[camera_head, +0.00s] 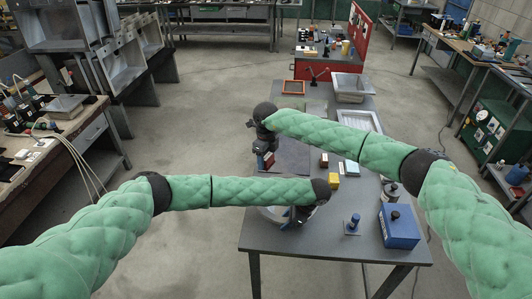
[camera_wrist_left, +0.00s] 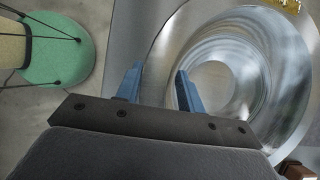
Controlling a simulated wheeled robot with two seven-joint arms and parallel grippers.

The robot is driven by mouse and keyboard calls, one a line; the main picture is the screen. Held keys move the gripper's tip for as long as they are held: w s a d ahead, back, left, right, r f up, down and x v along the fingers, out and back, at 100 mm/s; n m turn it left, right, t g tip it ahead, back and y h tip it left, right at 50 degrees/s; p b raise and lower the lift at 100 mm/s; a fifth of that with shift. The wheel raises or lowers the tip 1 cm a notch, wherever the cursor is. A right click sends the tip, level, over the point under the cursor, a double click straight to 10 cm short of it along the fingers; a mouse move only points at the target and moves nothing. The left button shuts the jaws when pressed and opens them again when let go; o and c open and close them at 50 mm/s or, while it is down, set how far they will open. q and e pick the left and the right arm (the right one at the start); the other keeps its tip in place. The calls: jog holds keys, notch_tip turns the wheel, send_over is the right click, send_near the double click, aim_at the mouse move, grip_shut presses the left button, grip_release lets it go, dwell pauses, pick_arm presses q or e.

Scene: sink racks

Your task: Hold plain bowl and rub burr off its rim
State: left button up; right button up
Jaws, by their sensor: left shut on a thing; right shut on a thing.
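The plain bowl (camera_head: 271,214) is a shiny metal bowl near the table's front left edge, partly hidden by my left arm. It fills the right of the left wrist view (camera_wrist_left: 225,75). My left gripper (camera_head: 289,216) is shut on its near wall, with the blue fingers (camera_wrist_left: 158,88) at its side in the wrist view. A rough gold patch (camera_wrist_left: 286,5), perhaps the burr, shows at the top edge of that view, by the bowl's rim. My right gripper (camera_head: 264,155) is farther back, apart from the bowl, shut on a reddish block (camera_head: 268,161).
A yellow block (camera_head: 334,181) and another reddish block (camera_head: 324,160) lie right of the bowl. A blue box (camera_head: 399,228) and a blue-based post (camera_head: 352,226) stand at the table's front right. Grey trays (camera_head: 350,86) and an orange frame (camera_head: 293,87) are at the back.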

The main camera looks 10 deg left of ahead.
jog(key=m, duration=0.1)
jog(key=s+f+m, duration=0.1)
jog(key=shift+a+f+m, duration=0.2)
jog(key=shift+f+m, duration=0.1)
jog(key=m, duration=0.2)
jog(key=shift+s+a+f+m, duration=0.25)
jog(key=shift+s+f+m, duration=0.05)
jog(key=shift+s+f, duration=0.05)
jog(key=m, duration=0.2)
jog(key=a+m, duration=0.1)
jog(key=shift+s+m, duration=0.15)
jog(key=shift+m, duration=0.25)
jog(key=m, duration=0.3)
jog(key=shift+a+m, duration=0.2)
jog(key=shift+m, duration=0.2)
jog(key=shift+f, duration=4.15)
jog(key=shift+s+a, duration=0.1)
jog(key=shift+s, duration=3.55)
jog(key=shift+c, duration=0.5)
jog(key=shift+w+r, duration=0.1)
jog(key=shift+w, duration=3.65)
notch_tip(320, 180, up, 2)
jog(key=shift+r, duration=3.05)
